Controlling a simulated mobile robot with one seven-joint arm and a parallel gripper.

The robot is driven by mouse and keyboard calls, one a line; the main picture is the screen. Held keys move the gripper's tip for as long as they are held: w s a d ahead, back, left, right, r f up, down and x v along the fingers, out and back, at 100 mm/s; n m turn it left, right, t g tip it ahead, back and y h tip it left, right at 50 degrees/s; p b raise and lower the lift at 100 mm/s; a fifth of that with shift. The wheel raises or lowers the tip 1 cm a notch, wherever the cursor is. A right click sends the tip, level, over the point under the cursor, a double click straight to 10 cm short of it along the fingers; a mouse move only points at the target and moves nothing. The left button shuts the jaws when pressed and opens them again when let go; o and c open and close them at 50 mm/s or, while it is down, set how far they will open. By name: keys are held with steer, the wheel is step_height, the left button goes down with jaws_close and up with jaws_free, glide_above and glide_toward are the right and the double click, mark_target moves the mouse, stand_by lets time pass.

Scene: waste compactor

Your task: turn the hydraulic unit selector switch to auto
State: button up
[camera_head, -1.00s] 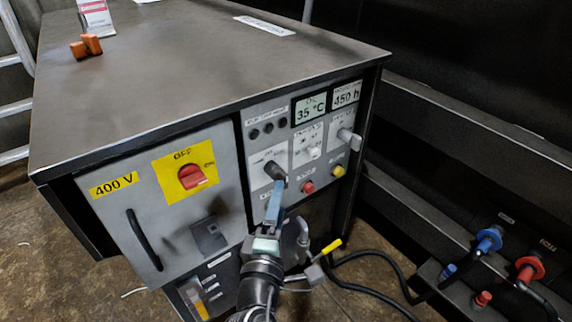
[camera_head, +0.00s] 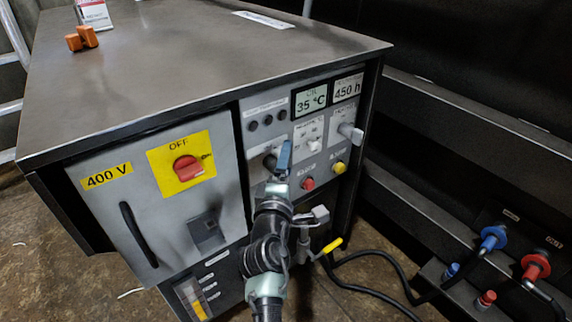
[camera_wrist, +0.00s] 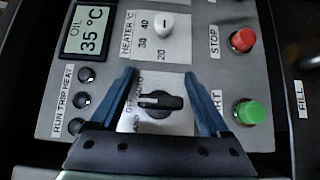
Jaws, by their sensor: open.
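The selector switch (camera_wrist: 160,101) is a black knob on a pale plate labelled OFF, AUTO and HAND. In the wrist view its bar lies level, with its marked end at the left by the OFF label. In the head view the switch (camera_head: 270,161) is partly hidden behind my gripper (camera_head: 283,160). My gripper (camera_wrist: 161,75) is open, with one blue finger on each side of the knob. Gaps show between the knob and both fingers; I cannot tell how deep the fingertips reach.
A white heater knob (camera_wrist: 157,23), red stop button (camera_wrist: 242,39) and green start button (camera_wrist: 249,112) are close by. The red 400 V main switch (camera_head: 187,168) is left on the cabinet (camera_head: 140,100). A cable with a yellow part (camera_head: 331,246) hangs below.

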jaws_close()
steer(key=shift+r+g+p, duration=0.2)
steer(key=shift+g+p, duration=0.1)
steer(key=shift+p, duration=0.9)
steer(key=m+g+y+p, duration=0.1)
steer(key=p, duration=0.5)
steer(key=f+m+g+y+p, duration=0.1)
steer(key=m+g+p, duration=0.1)
steer(key=p, duration=0.4)
steer(key=m+g+y+p, duration=0.1)
steer(key=m+g+p, duration=0.1)
steer(key=p, duration=0.5)
steer(key=shift+s+a+f, duration=0.25)
steer(key=shift+f, duration=0.25)
